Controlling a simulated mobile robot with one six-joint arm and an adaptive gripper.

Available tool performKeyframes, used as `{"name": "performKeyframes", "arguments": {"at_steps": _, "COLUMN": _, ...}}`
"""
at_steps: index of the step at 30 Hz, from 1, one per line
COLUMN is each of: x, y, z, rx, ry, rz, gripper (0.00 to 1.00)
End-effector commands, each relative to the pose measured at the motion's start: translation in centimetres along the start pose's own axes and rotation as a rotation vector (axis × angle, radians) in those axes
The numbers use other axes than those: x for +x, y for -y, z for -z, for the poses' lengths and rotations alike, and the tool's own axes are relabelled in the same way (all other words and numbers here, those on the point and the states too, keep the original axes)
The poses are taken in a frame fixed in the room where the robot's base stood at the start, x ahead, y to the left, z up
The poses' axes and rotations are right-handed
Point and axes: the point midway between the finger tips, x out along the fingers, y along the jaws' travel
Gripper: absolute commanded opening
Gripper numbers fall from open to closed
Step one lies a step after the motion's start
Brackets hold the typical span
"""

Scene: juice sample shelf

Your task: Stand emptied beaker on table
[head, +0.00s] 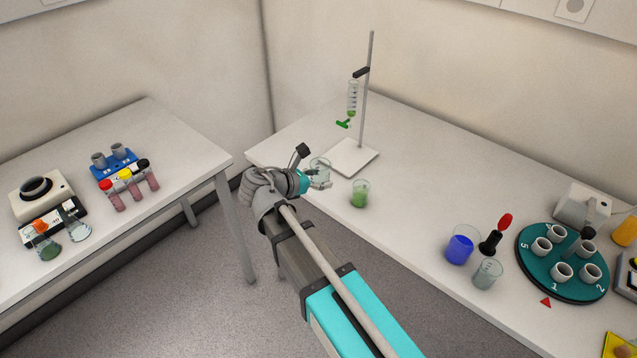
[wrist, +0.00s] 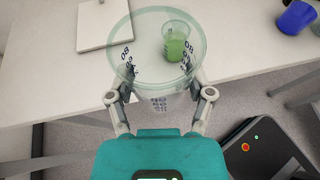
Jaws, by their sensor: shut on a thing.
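My gripper (wrist: 160,98) is shut on a clear, empty beaker (wrist: 155,75) with printed markings, seen from above in the wrist view. In the head view the clear beaker (head: 320,168) shows at the end of my arm, near the left end of the right-hand table (head: 420,190). Whether its base touches the table cannot be told. A small beaker with green liquid (head: 360,193) stands on the table just right of the held one; in the wrist view it shows at the held beaker's upper right (wrist: 178,45).
A stand (head: 352,158) holding a burette with green liquid (head: 352,98) rises behind my gripper. To the right stand a blue-filled beaker (head: 460,247), a grey-tinted beaker (head: 487,273) and a teal carousel (head: 530,275) with cups. The table between the green beaker and blue beaker is clear.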

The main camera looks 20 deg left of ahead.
Motion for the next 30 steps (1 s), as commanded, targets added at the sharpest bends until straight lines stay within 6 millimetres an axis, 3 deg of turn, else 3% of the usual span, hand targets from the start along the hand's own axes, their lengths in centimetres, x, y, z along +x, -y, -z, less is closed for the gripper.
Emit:
{"name": "performKeyframes", "arguments": {"at_steps": 10, "x": 0.9, "y": -1.1, "z": 0.4, "rx": 0.001, "ry": 0.0, "rz": 0.003, "gripper": 0.11}}
{"name": "performKeyframes", "arguments": {"at_steps": 25, "x": 6.6, "y": -8.0, "z": 2.1, "rx": 0.002, "ry": 0.0, "rz": 0.003, "gripper": 0.11}}
{"name": "performKeyframes", "arguments": {"at_steps": 30, "x": 7.9, "y": -8.9, "z": 3.5, "rx": 0.002, "ry": 0.0, "rz": 0.003, "gripper": 0.11}}
